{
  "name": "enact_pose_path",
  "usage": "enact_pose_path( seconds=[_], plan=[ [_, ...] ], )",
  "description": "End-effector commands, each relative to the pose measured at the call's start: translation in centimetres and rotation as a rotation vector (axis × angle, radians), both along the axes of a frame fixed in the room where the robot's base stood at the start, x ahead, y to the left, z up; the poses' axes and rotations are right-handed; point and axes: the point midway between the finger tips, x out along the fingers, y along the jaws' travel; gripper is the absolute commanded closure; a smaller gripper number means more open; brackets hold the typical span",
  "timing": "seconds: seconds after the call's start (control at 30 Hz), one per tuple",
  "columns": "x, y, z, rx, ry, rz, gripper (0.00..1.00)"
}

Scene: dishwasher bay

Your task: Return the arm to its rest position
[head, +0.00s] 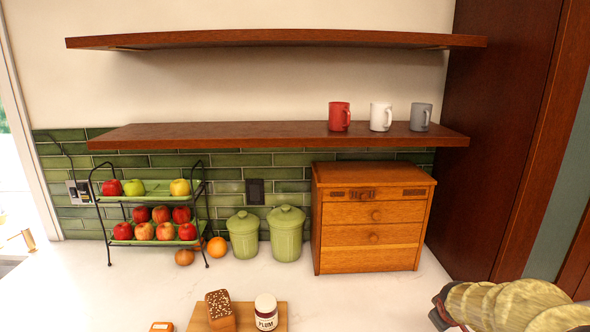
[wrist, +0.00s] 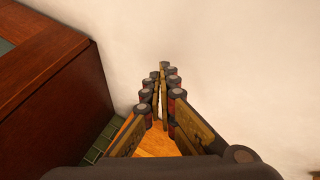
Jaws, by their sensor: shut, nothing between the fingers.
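My gripper (wrist: 160,72) shows in the wrist view with its two fingers brought together at the tips and nothing between them. Orange-brown wood (wrist: 158,143) shows between the finger bases, and a strip of green tile (wrist: 104,142) shows to the left. Neither my gripper nor my arm can be made out in the head view.
A dark wood panel (wrist: 45,90) stands close left of the fingers. In the head view, mugs (head: 381,117) stand on the lower shelf (head: 230,136). A drawer box (head: 372,220), green canisters (head: 286,235), fruit rack (head: 107,213), cutting board (head: 282,312) and plates (head: 520,300) occupy the counter.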

Motion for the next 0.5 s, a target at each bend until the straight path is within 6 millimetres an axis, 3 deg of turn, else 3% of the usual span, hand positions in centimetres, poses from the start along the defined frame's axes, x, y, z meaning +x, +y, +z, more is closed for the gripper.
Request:
enact_pose_path(
  seconds=[0.03, 0.2, 0.4, 0.5],
  plan=[
    [-3.1, 1.6, 1.2, 0.052, 0.029, -0.076, 1.00],
    [-13.0, 7.4, 4.2, 0.216, 0.121, -0.289, 1.00],
    [-24.0, 15.0, 7.5, 0.375, 0.178, -0.418, 1.00],
    [-28.2, 18.1, 8.9, 0.431, 0.170, -0.410, 1.00]
  ],
)
